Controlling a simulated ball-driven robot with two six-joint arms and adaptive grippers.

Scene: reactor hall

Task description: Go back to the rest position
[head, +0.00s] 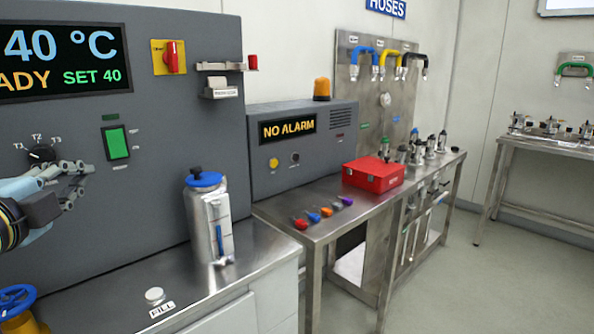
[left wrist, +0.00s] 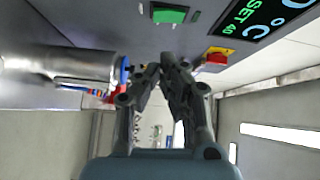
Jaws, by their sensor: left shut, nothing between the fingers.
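My left gripper (head: 82,174) is in front of the grey control panel (head: 180,107), close to the T1-T2-T3 selector knob (head: 42,153) and left of the lit green switch (head: 117,143). Its fingers are shut and empty. In the left wrist view the fingers (left wrist: 168,62) point toward the panel, with the green switch (left wrist: 169,14) above their tips. Whether a fingertip touches the panel or the knob I cannot tell. My right gripper is in neither view.
A steel flask with a blue lid (head: 205,180) stands on the steel counter (head: 232,274). A blue-and-yellow valve (head: 17,304) is at the lower left. A red box (head: 372,175) and several coloured-handled items (head: 326,212) lie on the bench to the right. Open floor (head: 480,290) lies at the right.

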